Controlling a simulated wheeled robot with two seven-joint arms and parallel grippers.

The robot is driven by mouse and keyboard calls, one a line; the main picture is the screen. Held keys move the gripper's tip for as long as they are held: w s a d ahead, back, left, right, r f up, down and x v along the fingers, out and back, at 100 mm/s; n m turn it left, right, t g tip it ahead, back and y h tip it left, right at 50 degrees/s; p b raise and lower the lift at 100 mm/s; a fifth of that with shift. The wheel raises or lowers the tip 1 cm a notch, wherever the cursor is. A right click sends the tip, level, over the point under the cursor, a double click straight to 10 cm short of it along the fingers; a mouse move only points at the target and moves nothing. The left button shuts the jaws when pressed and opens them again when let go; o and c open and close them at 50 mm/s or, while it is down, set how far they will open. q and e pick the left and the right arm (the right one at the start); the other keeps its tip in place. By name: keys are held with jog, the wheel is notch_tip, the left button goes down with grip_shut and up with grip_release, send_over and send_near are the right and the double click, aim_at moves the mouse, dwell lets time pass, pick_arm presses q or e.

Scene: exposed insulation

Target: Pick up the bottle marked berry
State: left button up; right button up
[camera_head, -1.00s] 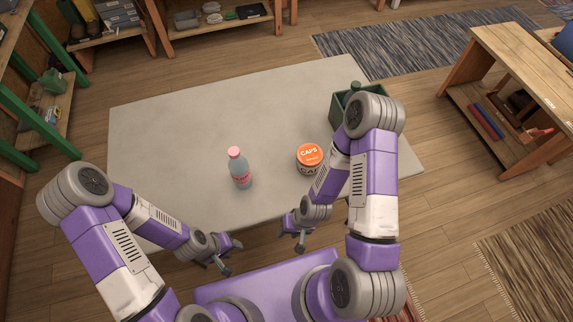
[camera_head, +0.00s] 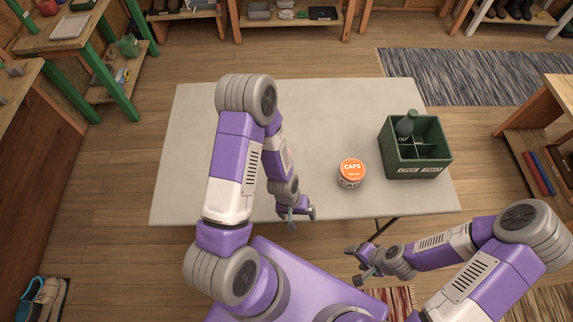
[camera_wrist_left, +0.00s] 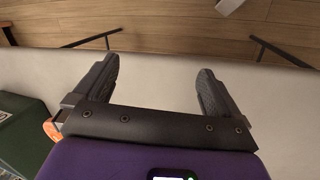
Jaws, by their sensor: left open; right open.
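The bottle with the pink cap, seen earlier on the table, does not show now; my left arm covers that part of the table in the head view. Its label is too small to read. A dark bottle (camera_head: 405,124) stands in the green crate (camera_head: 417,170); I cannot read its label. My left gripper (camera_head: 298,214) is open and empty above the table's near edge, left of the jar. In the left wrist view its fingers (camera_wrist_left: 157,75) are apart with nothing between them. My right gripper (camera_head: 360,262) is open and empty, in front of the near edge.
A jar with an orange CAPS lid (camera_head: 351,167) stands on the grey table (camera_head: 330,105), left of the crate. The far middle of the table is clear. Shelves stand behind and to the left, a wooden bench (camera_head: 553,115) to the right.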

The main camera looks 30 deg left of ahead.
pick_arm(q)
jog(key=w+a+r+n+y, duration=0.1)
jog(key=w+a+r+n, duration=0.1)
jog(key=r, duration=0.3)
jog(key=w+a+r+n+y+p, duration=0.1)
jog(key=w+a+r+n, duration=0.1)
jog(key=w+a+r, duration=0.3)
jog(key=w+a+r+n+y, duration=0.1)
jog(key=w+a+r+n, duration=0.1)
jog(key=w+a+r, duration=0.2)
jog(key=shift+w+a+r+n, duration=0.1)
jog(key=shift+w+r+n, duration=0.05)
jog(key=shift+r, duration=0.25)
jog(key=shift+w+a+r+n, duration=0.1)
jog(key=shift+r+n, duration=0.05)
jog(key=shift+r, duration=0.25)
notch_tip(320, 180, down, 7)
jog(key=shift+w+a, duration=0.2)
jog(key=shift+w, duration=0.2)
jog(key=c, duration=1.4)
